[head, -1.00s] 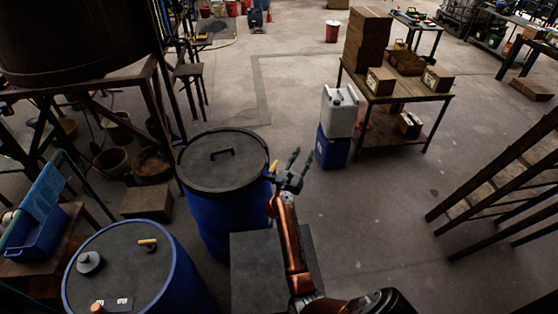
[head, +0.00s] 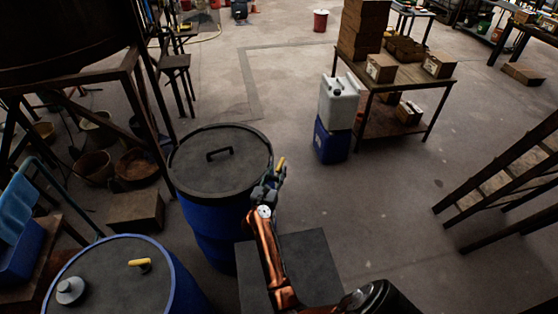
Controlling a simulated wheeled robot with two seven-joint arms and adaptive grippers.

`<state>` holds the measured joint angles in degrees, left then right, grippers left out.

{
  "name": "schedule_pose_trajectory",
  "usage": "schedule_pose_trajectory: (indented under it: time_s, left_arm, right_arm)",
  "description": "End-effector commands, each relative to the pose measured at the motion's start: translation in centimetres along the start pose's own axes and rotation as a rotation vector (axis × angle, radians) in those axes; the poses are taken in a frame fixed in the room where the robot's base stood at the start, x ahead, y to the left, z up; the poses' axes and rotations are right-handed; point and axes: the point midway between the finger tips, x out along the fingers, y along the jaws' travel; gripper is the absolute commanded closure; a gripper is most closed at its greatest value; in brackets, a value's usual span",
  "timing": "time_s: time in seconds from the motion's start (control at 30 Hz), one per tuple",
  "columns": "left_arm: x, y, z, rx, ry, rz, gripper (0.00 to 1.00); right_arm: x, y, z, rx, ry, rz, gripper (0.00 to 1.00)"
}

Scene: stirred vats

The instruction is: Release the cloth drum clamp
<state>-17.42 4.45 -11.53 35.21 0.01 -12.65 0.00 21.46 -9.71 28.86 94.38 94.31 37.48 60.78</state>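A blue drum (head: 208,232) with a dark lid (head: 195,170) and a black bar handle stands left of centre in the head view. A small yellow lever (head: 281,163), which looks like the clamp's, sticks up at the right edge of the lid. My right gripper (head: 273,179) is at this lever, beside the drum's right rim. Its dark fingers overlap the lever's lower part. I cannot tell whether they are closed on it or only near it. My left gripper is out of view.
A second blue drum (head: 172,285) in front holds a yellow-handled piece (head: 140,264) and a grey knob (head: 70,290) on top. A white canister (head: 339,103) on a blue one (head: 331,142) stands beyond, near a table (head: 420,85).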

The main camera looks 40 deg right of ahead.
Motion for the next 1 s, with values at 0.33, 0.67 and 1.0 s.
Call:
schedule_pose_trajectory:
  time_s: [0.33, 0.67, 1.0]
  left_arm:
    - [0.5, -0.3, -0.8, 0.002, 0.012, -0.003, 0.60]
    - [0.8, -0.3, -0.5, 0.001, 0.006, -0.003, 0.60]
    - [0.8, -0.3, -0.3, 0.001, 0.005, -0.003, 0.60]
  right_arm:
    - [4.4, -0.8, -0.2, -0.003, -0.003, -0.011, 0.67]
    - [7.9, -0.7, -0.3, -0.001, 0.000, -0.009, 0.67]
    - [8.0, -0.5, -0.2, 0.000, 0.000, -0.007, 0.70]
